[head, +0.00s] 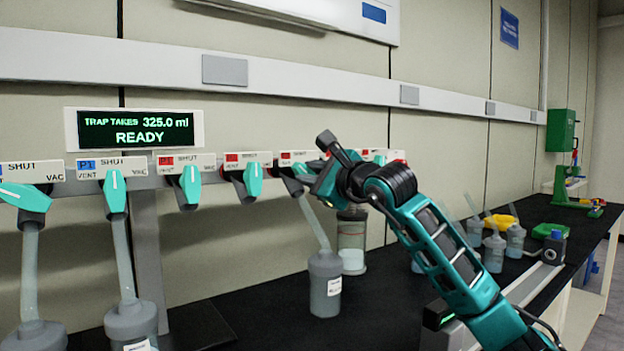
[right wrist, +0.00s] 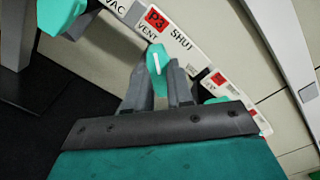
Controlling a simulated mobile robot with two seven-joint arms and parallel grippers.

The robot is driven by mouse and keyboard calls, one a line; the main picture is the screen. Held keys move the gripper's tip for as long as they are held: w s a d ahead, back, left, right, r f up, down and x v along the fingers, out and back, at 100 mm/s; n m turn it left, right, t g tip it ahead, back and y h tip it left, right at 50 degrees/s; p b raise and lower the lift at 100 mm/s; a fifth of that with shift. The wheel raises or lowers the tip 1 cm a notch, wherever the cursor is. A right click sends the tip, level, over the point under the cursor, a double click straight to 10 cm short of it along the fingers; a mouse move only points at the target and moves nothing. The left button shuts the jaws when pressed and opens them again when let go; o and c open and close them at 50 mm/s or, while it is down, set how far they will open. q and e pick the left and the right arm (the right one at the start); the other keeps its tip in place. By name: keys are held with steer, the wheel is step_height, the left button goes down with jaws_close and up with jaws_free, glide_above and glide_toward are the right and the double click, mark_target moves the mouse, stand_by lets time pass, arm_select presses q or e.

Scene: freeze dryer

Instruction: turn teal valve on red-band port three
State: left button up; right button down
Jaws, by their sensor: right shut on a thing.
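The red-band port three label (right wrist: 155,17) shows in the right wrist view, with VENT, SHUT and VAC printed on its white plate. The teal valve (right wrist: 157,60) with a white line sits just below this plate. My right gripper (right wrist: 160,85) has a grey finger on each side of this valve and is shut on it. In the head view my right gripper (head: 312,178) is at the port with the red label (head: 286,155), and my wrist largely hides the valve there. My left gripper is not in view.
A grey flask (head: 325,285) hangs below this port by a clear tube. Neighbouring teal valves (head: 253,180) line the rail on the left. A jar (head: 352,240) and several bottles (head: 494,250) stand on the black bench (head: 375,315). The display (head: 137,130) reads READY.

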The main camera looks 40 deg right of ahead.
steer(key=m+b, duration=0.1)
steer(key=m, duration=0.1)
steer(key=shift+f+m, duration=0.15)
steer(key=shift+m, duration=0.15)
steer(key=m+b, duration=0.1)
steer(key=m, duration=0.2)
steer(key=shift+m, duration=0.3)
steer(key=m+b, duration=0.1)
steer(key=m, duration=0.1)
steer(key=shift+m, duration=0.3)
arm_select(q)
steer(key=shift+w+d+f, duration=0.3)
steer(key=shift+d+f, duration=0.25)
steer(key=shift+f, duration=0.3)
arm_select(e)
steer(key=shift+m, duration=0.6)
steer(key=c, duration=1)
jaws_free()
